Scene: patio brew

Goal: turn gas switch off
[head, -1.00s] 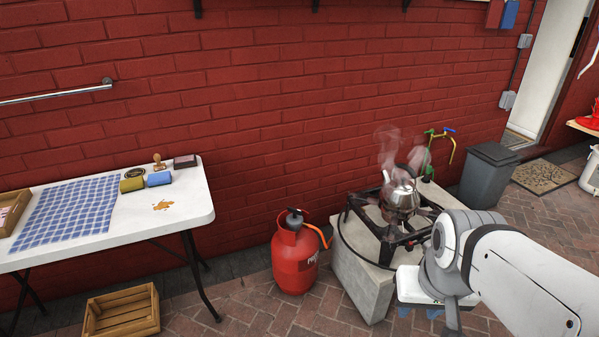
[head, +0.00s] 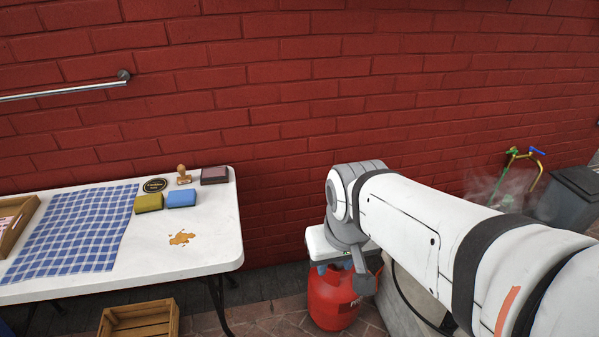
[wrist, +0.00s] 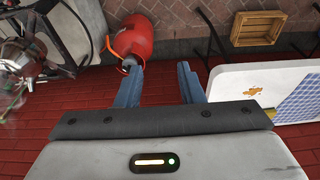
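The red gas bottle (head: 330,308) stands on the brick paving, its top hidden behind my arm in the head view. In the wrist view the bottle (wrist: 135,30) is at the upper middle, with an orange hose and a dark valve top (wrist: 129,62) beside the tip of my left-hand finger. I cannot tell the switch's position. My gripper (wrist: 157,70) is open, with nothing between its blue fingers. In the head view it is above the bottle, mostly hidden by my wrist. I cannot tell whether a finger touches the valve.
A white table (head: 215,245) with a blue checked cloth (head: 80,230), sponges and a stamp stands at left, a wooden crate (head: 140,318) below its edge. The burner and kettle (wrist: 22,58) are at the left of the wrist view. The brick wall (head: 270,90) is close behind.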

